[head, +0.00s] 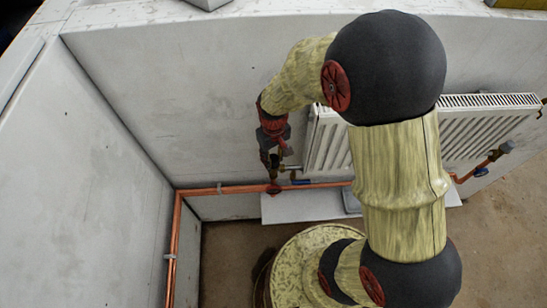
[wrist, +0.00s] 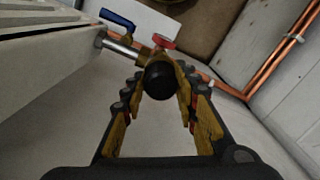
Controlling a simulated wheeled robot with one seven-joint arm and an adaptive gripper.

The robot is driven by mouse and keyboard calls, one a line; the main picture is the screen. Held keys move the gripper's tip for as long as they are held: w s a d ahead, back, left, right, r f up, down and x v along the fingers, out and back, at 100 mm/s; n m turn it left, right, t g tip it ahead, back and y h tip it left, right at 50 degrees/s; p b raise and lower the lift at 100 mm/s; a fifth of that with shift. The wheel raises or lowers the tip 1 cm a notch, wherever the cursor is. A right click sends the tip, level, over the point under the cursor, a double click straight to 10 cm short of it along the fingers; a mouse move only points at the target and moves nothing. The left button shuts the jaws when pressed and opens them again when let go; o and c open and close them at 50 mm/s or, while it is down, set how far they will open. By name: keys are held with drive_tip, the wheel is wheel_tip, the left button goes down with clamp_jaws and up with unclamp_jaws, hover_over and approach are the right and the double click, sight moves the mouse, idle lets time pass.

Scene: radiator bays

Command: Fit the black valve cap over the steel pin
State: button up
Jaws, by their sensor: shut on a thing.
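My gripper (wrist: 160,88) is shut on the black valve cap (wrist: 160,80), a round dark cap between its two fingertips in the wrist view. Directly behind the cap is a brass valve body (wrist: 141,56), joined to the radiator by a silver tube (wrist: 121,46). I cannot make out the steel pin; the cap hides that part of the valve. I cannot tell whether the cap touches the valve. In the head view my gripper (head: 274,157) points down at the valve by the radiator's left end; the cap is not distinct there.
A white ribbed radiator (head: 328,140) hangs on the grey wall, just right of my gripper. Copper pipe (head: 235,189) runs low along the wall and turns at the left corner. A blue lever (wrist: 117,20) and a red round part (wrist: 163,42) sit by the valve.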

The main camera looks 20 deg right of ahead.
drive_tip(key=shift+f, duration=0.3)
idle(0.4)
drive_tip(key=o, duration=0.9)
drive_tip(key=shift+o, duration=1.3)
drive_tip(key=shift+o, duration=1.2)
drive_tip(key=shift+r+p, duration=2)
drive_tip(key=shift+r, duration=0.65)
